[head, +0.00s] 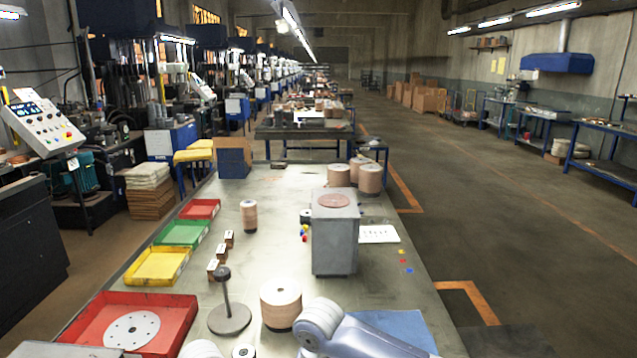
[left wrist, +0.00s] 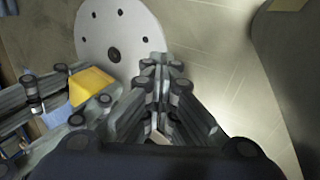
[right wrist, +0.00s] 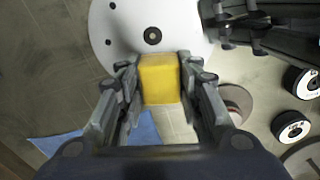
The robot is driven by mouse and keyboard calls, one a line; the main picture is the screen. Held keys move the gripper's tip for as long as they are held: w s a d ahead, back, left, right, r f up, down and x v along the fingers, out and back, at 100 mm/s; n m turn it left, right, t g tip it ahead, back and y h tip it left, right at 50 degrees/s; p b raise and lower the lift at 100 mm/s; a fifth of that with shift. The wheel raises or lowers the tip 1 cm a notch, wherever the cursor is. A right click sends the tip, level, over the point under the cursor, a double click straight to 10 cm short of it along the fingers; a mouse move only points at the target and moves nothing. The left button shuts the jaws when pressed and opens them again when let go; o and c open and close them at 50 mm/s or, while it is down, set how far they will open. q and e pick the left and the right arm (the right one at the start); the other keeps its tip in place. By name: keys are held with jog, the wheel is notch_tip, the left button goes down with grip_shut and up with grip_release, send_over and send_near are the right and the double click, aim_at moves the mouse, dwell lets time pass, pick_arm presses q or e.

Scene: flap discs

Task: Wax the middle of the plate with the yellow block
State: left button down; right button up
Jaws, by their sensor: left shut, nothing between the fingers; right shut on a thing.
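The plate is a white round disc with a dark centre hole and small holes around it. It shows at the top of the left wrist view (left wrist: 137,28) and of the right wrist view (right wrist: 182,18). My right gripper (right wrist: 160,80) is shut on the yellow block (right wrist: 160,76), which overlaps the plate's near edge in the picture, short of the centre hole. I cannot tell whether block and plate touch. The block also shows in the left wrist view (left wrist: 90,87). My left gripper (left wrist: 162,72) is shut and empty beside the plate's edge. The head view shows neither gripper.
A red tray (head: 180,318) holding another holed disc, a stemmed stand (head: 229,316) and a disc stack (head: 281,300) are on the bench. A grey machine block (head: 335,240) stands farther back. A blue sheet (head: 400,325) lies at the right edge.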

jog(key=shift+f, duration=0.9)
jog(key=shift+s, duration=0.1)
